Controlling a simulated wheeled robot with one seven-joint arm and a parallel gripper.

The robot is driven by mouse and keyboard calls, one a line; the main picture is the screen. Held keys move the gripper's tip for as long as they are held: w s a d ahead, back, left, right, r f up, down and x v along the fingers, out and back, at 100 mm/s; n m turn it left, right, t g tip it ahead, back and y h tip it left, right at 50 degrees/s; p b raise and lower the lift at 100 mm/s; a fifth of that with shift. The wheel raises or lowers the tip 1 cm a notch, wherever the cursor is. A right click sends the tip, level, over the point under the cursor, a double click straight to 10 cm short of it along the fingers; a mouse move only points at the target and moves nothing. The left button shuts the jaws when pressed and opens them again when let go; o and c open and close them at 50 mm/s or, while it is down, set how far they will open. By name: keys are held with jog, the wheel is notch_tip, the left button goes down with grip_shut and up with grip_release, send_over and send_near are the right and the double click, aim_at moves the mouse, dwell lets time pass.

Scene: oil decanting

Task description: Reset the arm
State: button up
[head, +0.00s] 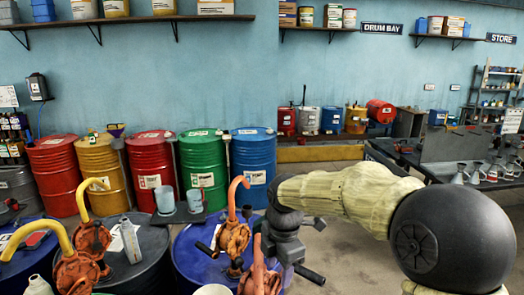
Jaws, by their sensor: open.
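My arm reaches in from the right and bends down at the wrist. My gripper (300,272) hangs at its end, open, beside the right edge of a blue drum (195,258). I see nothing between its fingers, though the view of them is partly crowded. An orange hand pump (234,236) with a curved spout stands on the blue drum, just left of my gripper. A second orange pump part (259,277) is close to the gripper at the bottom; I cannot tell whether they touch.
Pumps with yellow spouts (92,232) stand on drums at the left, near a grey bottle (130,240). Red (54,170), yellow, green (203,165) and blue drums line the wall. A bench with funnels (480,172) is at the right. Bare floor (345,250) lies under my arm.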

jog(key=s+d+f+m+t+b, duration=0.1)
jog(key=s+d+f+m, duration=0.4)
jog(key=m, duration=0.6)
jog(key=s+d+f+m+t+b, duration=0.1)
jog(key=s+d+f+m+b, duration=0.3)
jog(key=s+f+m, duration=0.5)
jog(key=d+f+m, duration=0.1)
jog(key=d+m, duration=0.1)
jog(key=m, duration=0.1)
jog(key=shift+d+f+m+h, duration=0.15)
jog(key=shift+f+m+h, duration=0.15)
jog(key=shift+f, duration=0.05)
